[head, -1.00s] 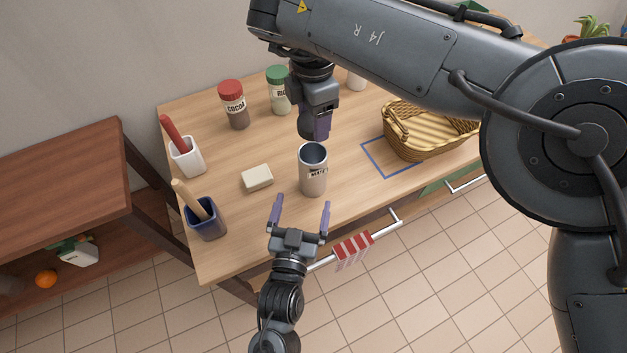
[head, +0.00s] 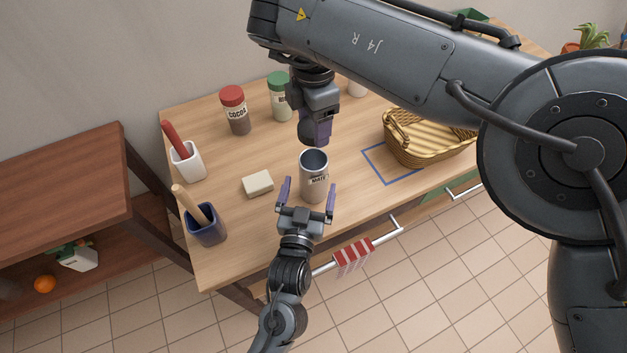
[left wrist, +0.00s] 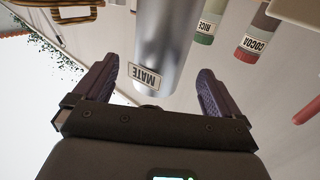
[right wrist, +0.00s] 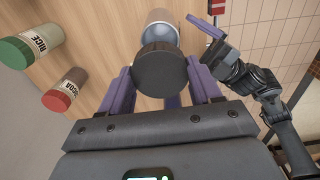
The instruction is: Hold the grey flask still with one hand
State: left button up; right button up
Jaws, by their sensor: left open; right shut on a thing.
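The grey flask (head: 314,182), labelled MATE, stands upright on the wooden table with its top open. It also shows in the left wrist view (left wrist: 163,45). My left gripper (head: 309,196) is open at the flask's near side, with one fingertip to each side of it. In the left wrist view, gaps show between the flask and both fingers. My right gripper (head: 318,138) is above and behind the flask. It is shut on a dark round lid (right wrist: 160,72), seen in the right wrist view with the flask (right wrist: 161,25) beyond it.
A cream block (head: 257,184) lies left of the flask. A blue holder (head: 207,229) and a white holder (head: 188,163) stand at the table's left edge. The cocoa jar (head: 236,112) and rice jar (head: 280,98) stand behind. A wicker basket (head: 425,148) is right, near a blue outline (head: 388,181).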

aim_at(316, 159)
pick_arm(q)
jog(key=shift+w+d, duration=0.2)
jog(key=shift+w, duration=0.8)
jog(key=shift+w+d, duration=0.15)
jog(key=shift+w, duration=0.8)
jog(key=shift+w+d, duration=0.2)
jog(key=shift+w, duration=0.8)
jog(key=shift+c, duration=0.4)
jog(key=c, duration=1.4)
pick_arm(e)
jog(key=shift+f, duration=2.45)
